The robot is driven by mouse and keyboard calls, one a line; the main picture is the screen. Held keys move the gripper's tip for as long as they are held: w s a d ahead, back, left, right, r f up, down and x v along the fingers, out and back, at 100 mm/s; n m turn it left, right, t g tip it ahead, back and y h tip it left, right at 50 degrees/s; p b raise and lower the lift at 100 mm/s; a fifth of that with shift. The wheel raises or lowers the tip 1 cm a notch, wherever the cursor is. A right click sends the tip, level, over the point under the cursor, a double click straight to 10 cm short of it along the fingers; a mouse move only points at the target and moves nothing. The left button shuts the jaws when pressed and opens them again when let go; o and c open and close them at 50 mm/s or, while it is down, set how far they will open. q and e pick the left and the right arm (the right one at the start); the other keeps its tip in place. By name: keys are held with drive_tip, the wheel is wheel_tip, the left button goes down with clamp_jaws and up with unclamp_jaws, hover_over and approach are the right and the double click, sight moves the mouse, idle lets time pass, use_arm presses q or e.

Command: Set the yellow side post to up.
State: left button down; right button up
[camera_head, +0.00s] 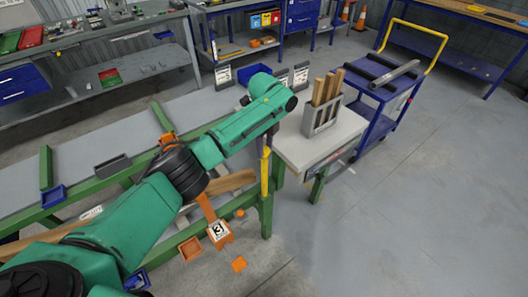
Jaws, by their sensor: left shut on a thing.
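The yellow side post (265,176) stands roughly upright at the right end of the green-framed runout table (267,215). My left arm reaches in from the lower left. My left gripper (267,145) is pointed down at the top of the yellow post and is shut on it. The fingers are small and partly hidden by my arm's wrist, so the exact grip is hard to see. My right gripper is not in view.
A grey-topped stand (325,148) with a holder of wooden sticks (323,112) is close to the right of my gripper. A blue cart (385,95) is behind it. Floor at right is clear.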

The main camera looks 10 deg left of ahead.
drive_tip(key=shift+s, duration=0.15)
use_arm(q)
drive_tip(key=shift+c, duration=1.9)
unclamp_jaws()
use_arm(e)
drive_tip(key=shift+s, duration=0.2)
use_arm(q)
wheel_tip(320, 180, up, 15)
drive_tip(key=b, duration=0.2)
drive_tip(key=shift+f, duration=0.2)
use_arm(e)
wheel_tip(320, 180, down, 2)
